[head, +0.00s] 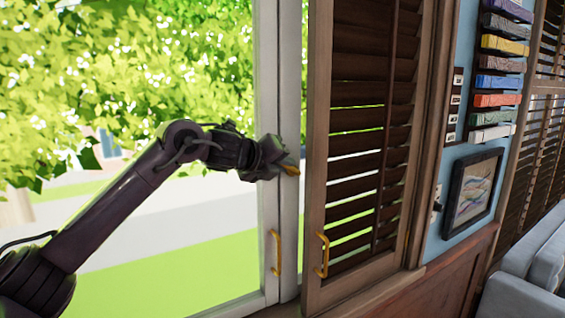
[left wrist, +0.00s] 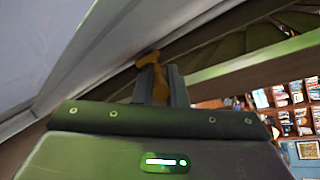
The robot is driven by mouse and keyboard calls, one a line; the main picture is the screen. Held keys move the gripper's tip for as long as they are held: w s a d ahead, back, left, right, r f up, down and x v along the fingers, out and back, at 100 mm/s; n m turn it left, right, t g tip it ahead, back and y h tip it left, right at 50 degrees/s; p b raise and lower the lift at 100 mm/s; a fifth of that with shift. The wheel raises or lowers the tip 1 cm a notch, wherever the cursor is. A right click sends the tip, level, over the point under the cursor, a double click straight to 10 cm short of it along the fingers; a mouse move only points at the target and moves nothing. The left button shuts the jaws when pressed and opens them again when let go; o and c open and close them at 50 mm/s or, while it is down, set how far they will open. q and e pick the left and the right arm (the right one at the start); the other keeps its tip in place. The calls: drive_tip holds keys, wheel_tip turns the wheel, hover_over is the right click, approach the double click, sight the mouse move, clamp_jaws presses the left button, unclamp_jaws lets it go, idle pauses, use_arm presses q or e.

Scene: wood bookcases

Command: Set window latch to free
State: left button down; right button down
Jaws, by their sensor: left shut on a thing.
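The window latch (head: 291,169) is a small golden handle on the white window frame (head: 290,215); only its end shows past the gripper in the head view. My left gripper (head: 282,162) reaches in from the left and is shut on the latch. In the left wrist view the latch (left wrist: 150,60) runs up between the grey fingers of the left gripper (left wrist: 160,84), and its bent end shows beyond them. The latch's base on the frame is hard to make out. My right gripper is not in view.
A brown louvred shutter (head: 355,130) stands just right of the latch. Golden pull handles sit below, one on the window (head: 276,252) and one on the shutter (head: 322,255). A framed picture (head: 472,190), colored blocks and a grey sofa (head: 535,265) are farther right.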

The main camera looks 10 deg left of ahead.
use_arm(q)
drive_tip(key=shift+f, duration=0.15)
drive_tip(key=c, duration=1.7)
unclamp_jaws()
drive_tip(key=shift+c, duration=0.2)
drive_tip(key=shift+s, duration=0.1)
drive_tip(key=shift+s+a+r+b, duration=0.15)
drive_tip(key=shift+s+r+b, duration=0.05)
drive_tip(key=shift+s+b, duration=0.15)
drive_tip(key=b+v, duration=0.3)
drive_tip(key=v, duration=0.3)
drive_tip(key=shift+s+a+r, duration=0.2)
drive_tip(key=shift+s, duration=0.1)
